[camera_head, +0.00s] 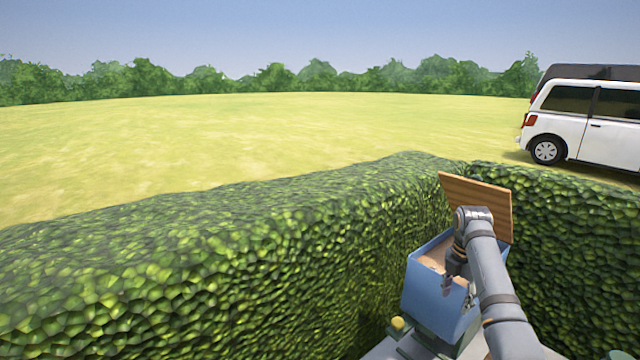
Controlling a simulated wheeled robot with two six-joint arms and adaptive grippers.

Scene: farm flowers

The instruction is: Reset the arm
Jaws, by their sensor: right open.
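My right arm (490,265) comes in from the lower right and bends down at its wrist over a blue box (425,297). My right gripper (447,287) points down at the box's opening and is small and dark in this view. It is open, and I see nothing between its fingers. I cannot tell how far its tips reach into the box. The box has a brown wooden lid (485,200) standing raised behind my wrist. My arm hides part of the box and lid. My left gripper is not in view.
A green hedge (250,260) runs along the left and behind the box, and continues on the right. A small yellow thing (398,323) sits by the box's lower left. A white van (585,125) stands on the grass beyond the hedge.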

